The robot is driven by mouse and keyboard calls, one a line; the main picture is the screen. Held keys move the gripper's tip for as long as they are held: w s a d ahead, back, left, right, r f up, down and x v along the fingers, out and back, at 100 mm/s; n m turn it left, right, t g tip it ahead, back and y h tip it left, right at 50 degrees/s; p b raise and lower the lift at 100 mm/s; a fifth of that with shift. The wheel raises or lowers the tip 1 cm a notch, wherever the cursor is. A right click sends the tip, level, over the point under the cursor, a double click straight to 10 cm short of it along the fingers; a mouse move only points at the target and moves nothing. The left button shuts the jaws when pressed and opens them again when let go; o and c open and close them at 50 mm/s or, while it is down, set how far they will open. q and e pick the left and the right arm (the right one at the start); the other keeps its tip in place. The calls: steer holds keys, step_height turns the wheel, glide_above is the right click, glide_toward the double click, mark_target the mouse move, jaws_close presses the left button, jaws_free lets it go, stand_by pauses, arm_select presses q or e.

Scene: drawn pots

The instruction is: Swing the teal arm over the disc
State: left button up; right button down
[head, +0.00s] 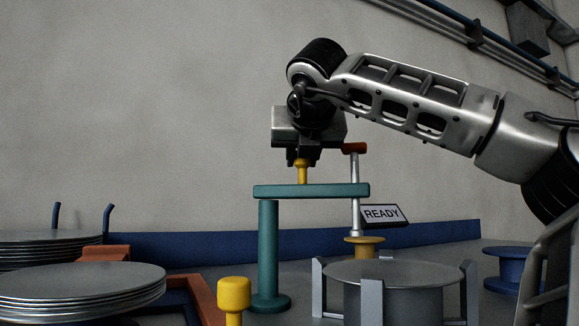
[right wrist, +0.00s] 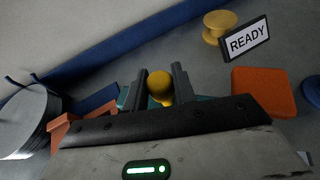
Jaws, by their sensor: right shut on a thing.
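The teal arm (head: 340,190) is a level beam on a teal post (head: 268,250). A yellow knob (head: 302,174) stands on the beam. My right gripper (head: 302,160) points down and is shut on this knob, which shows between the fingers in the right wrist view (right wrist: 160,86). A pale rod (head: 355,210) with an orange top (head: 354,148) passes by the beam's right end. A grey disc (head: 393,272) lies on a round stand with upright side pieces, lower right of the beam. The beam's exact overlap with the disc is unclear. My left gripper is out of view.
Stacks of grey plates (head: 80,280) stand at the left, by an orange-edged tray (head: 200,298). Another yellow knob (head: 234,293) is in front. A READY sign (head: 382,215), a yellow spool (head: 364,247) and a blue spool (head: 508,268) stand behind and right.

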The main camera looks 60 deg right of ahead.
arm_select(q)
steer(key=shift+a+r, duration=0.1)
arm_select(e)
steer(key=shift+a+m+g, duration=0.25)
steer(key=shift+m+g, duration=0.15)
steer(key=shift+g, duration=0.1)
steer(key=c, duration=1.1)
jaws_free()
steer(key=shift+c, duration=0.2)
arm_select(q)
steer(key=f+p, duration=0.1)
steer(key=p, duration=0.1)
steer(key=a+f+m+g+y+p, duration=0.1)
steer(key=p, duration=0.1)
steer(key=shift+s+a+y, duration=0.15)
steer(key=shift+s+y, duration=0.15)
arm_select(e)
steer(key=v, duration=1.6)
steer(key=shift+f, duration=0.3)
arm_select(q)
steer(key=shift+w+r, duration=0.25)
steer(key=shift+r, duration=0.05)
arm_select(e)
steer(key=shift+a, duration=0.1)
